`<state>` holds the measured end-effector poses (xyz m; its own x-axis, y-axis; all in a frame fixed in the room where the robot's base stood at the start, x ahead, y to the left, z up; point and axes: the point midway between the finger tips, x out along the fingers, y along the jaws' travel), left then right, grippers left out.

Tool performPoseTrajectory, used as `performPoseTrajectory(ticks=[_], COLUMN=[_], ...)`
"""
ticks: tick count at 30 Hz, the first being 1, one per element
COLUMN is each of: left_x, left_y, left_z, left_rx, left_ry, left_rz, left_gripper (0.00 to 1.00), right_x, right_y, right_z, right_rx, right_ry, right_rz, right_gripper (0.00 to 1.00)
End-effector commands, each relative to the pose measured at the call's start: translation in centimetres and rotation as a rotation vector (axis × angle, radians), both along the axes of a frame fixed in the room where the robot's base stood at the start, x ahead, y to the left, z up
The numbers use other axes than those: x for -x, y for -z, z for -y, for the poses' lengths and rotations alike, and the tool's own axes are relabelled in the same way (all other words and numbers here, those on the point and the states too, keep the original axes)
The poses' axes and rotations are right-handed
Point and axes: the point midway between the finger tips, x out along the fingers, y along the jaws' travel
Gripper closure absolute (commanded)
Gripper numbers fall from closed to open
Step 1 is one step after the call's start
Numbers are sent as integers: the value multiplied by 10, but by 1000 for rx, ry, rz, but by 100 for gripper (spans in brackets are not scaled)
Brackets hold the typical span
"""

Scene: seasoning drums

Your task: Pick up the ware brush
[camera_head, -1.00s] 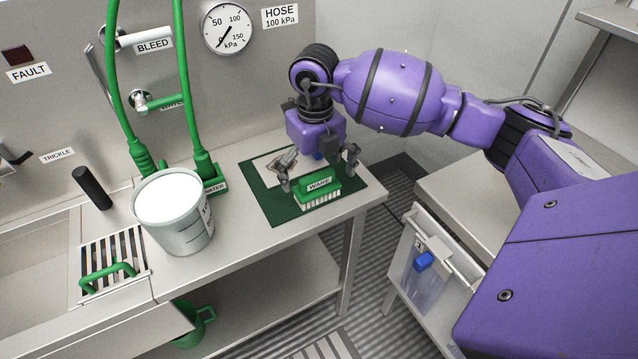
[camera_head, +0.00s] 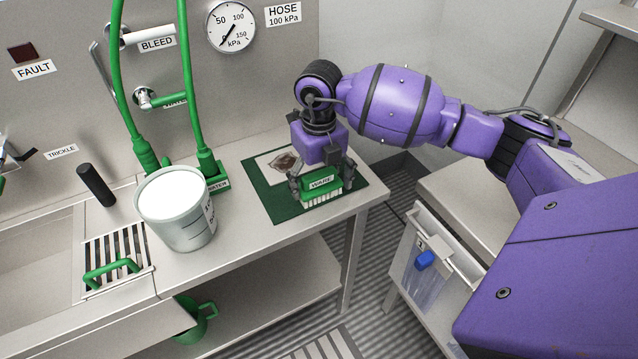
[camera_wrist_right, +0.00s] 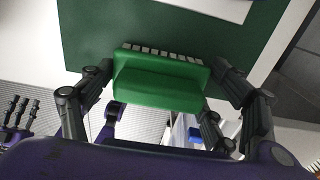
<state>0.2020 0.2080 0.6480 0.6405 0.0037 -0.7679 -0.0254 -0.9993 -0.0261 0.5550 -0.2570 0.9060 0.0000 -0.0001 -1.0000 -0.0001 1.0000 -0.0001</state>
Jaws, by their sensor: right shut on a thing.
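The ware brush (camera_head: 321,192) is a green block with a white "WARE" label and pale bristles. It sits bristles down on the dark green mat (camera_head: 268,195), near the mat's front edge. My right gripper (camera_head: 322,180) comes down over it from behind and is shut on it, one finger at each end. The right wrist view shows the brush's green body (camera_wrist_right: 160,85) between the two dark fingers, with its bristles toward the mat. No clear gap shows under the brush.
A white card (camera_head: 283,163) with a brown patch lies on the mat behind the brush. A grey bucket (camera_head: 180,225) with white contents stands to the left. Green hoses (camera_head: 190,100) hang behind it. The bench (camera_head: 245,240) ends just right of the mat.

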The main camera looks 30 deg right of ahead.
Motion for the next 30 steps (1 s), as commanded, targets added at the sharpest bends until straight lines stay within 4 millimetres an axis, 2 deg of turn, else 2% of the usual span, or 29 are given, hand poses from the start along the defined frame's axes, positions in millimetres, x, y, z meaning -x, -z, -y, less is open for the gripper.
performPoseTrajectory(ticks=[5,11,19,24,30], left_x=[6,6,-2,-4,-4], left_y=[1,2,-1,1,1], left_z=[-1,-1,0,1,1], left_rx=[-1,-1,0,1,0], left_ry=[-2,-2,0,2,3], left_rz=[-9,-10,3,6,6], left_gripper=[60,60,60,60,60], right_x=[-1,-1,45,85,114], right_y=[-7,-34,-93,-109,-124], right_z=[0,0,-21,-39,-53], right_rx=[-1,1,2,1,0], right_ry=[0,0,-5,-6,-3], right_rz=[2,4,7,2,1], right_gripper=[49,49,49,49,49])
